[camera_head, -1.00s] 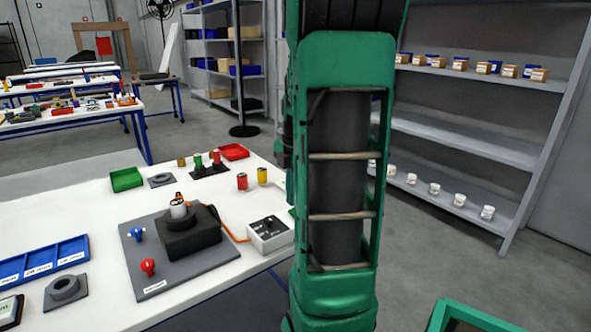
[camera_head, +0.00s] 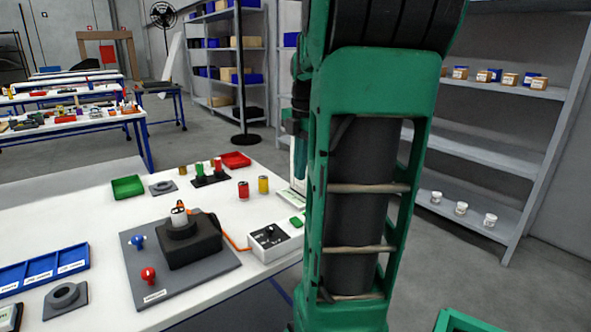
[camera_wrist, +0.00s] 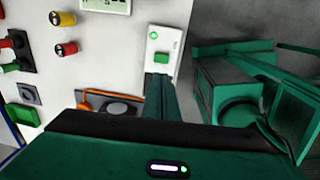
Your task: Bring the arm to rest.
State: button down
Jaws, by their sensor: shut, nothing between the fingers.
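My green arm stands upright in the right middle of the head view and hides part of the table edge and shelf behind it. My gripper (camera_wrist: 159,80) shows at the lower middle of the wrist view, its fingers shut and empty. In the head view its narrow green fingers (camera_head: 300,160) point down beside my arm, near the table's right edge. In the wrist view the fingertips overlap the lower end of a white box with a green button (camera_wrist: 163,50). I cannot tell the gap between them.
The white table (camera_head: 90,215) holds a grey plate with a black fixture (camera_head: 190,240), a white control box (camera_head: 270,242), red and yellow cylinders (camera_head: 243,190), and blue trays (camera_head: 45,268). A grey shelf (camera_head: 480,152) stands right.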

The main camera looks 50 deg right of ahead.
dwell(0.3)
jog(key=s+a+f+m, duration=0.5)
jog(key=a+f+m, duration=0.1)
jog(key=a+m, duration=0.3)
jog(key=s+a+f+m+g, duration=0.1)
jog(key=s+a+f+m, duration=0.5)
jog(key=a+m, duration=0.4)
jog(key=shift+a+f+m+y, duration=0.15)
jog(key=shift+a+m+y, duration=0.15)
jog(key=shift+m, duration=0.7)
jog(key=shift+s, duration=0.1)
notch_tip(320, 180, up, 12)
jog(key=n+t, duration=0.2)
jog(key=n, duration=1.9)
send_over(294, 220)
jog(key=s, duration=0.3)
jog(key=shift+h, duration=0.4)
jog(key=w+f, duration=0.1)
jog(key=f, duration=0.8)
jog(key=w+f, duration=0.1)
jog(key=f, duration=0.3)
jog(key=shift+w+a+f, duration=0.1)
jog(key=shift+w+f, duration=0.15)
jog(key=shift+w, duration=0.05)
